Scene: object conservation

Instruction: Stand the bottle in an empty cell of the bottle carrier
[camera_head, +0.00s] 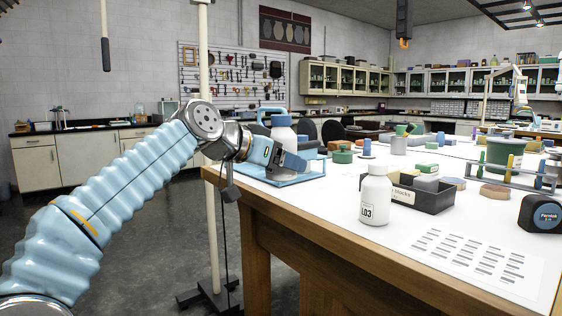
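A white bottle (375,198) with a white cap and a label reading L03 stands upright near the front edge of the white tabletop. A blue low-walled carrier or tray (268,180) sits at the table's left corner, partly hidden by my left arm. A white bottle-like vessel (282,135) with a blue top and a blue handle-like loop beside it stands at the carrier; whether it is inside a cell is hidden. My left gripper (292,161) is in front of this vessel, left of the L03 bottle and apart from it; its finger opening is unclear. My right gripper is out of view.
A dark open bin (420,196) of blocks stands just right of the L03 bottle. A printed sheet (478,258) lies at the front, with a tape measure (541,214) beyond it. A rack (520,175) and a green pot (508,153) stand at right. Table front-left is clear.

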